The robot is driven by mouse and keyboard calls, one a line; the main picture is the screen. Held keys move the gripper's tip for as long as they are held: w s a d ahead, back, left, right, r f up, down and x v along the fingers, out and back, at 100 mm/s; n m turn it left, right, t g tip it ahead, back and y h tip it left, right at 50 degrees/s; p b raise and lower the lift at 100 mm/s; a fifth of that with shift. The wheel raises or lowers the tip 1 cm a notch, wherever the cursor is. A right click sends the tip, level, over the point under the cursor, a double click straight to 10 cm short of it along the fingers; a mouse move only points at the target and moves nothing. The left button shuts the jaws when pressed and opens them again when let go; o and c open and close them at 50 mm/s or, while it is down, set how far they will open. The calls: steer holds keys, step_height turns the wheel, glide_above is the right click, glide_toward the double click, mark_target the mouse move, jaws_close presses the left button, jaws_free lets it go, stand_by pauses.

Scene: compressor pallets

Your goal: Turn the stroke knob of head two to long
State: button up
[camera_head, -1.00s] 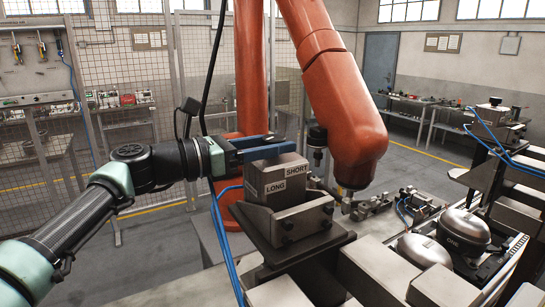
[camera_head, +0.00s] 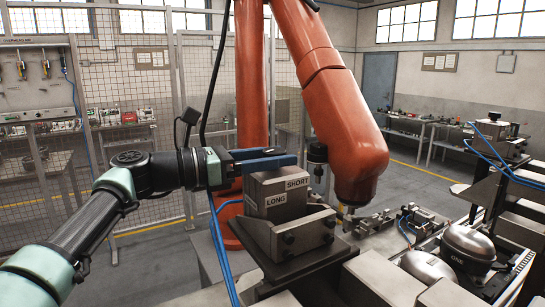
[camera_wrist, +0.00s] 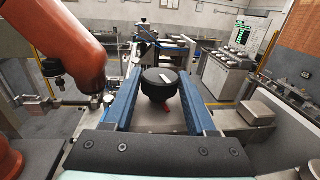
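The head-two block (camera_head: 266,206) is a grey metal block with LONG (camera_head: 276,201) and SHORT (camera_head: 297,183) labels on its faces. The stroke knob (camera_wrist: 160,86) shows in the wrist view as a round black knob with a white mark on top and a small red mark below it. My gripper (camera_head: 290,155) is at the top of the block in the head view, and its blue fingers hide the knob there. In the wrist view my gripper (camera_wrist: 160,72) is open, with one finger on each side of the knob and gaps visible between.
An orange robot arm (camera_head: 330,90) stands close behind and right of the block. A blue cable (camera_head: 222,245) hangs at the block's left. Compressors (camera_head: 466,245) sit on the pallet at right. A mesh fence (camera_head: 150,90) stands behind.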

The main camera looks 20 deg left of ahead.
steer(key=o, duration=0.3)
steer(key=shift+w, duration=0.1)
steer(key=shift+s+a+f, duration=0.1)
steer(key=shift+s+a, duration=0.15)
steer(key=shift+a, duration=0.05)
steer(key=b+v, duration=0.5)
steer(key=v, duration=0.7)
steer(key=shift+s, duration=0.1)
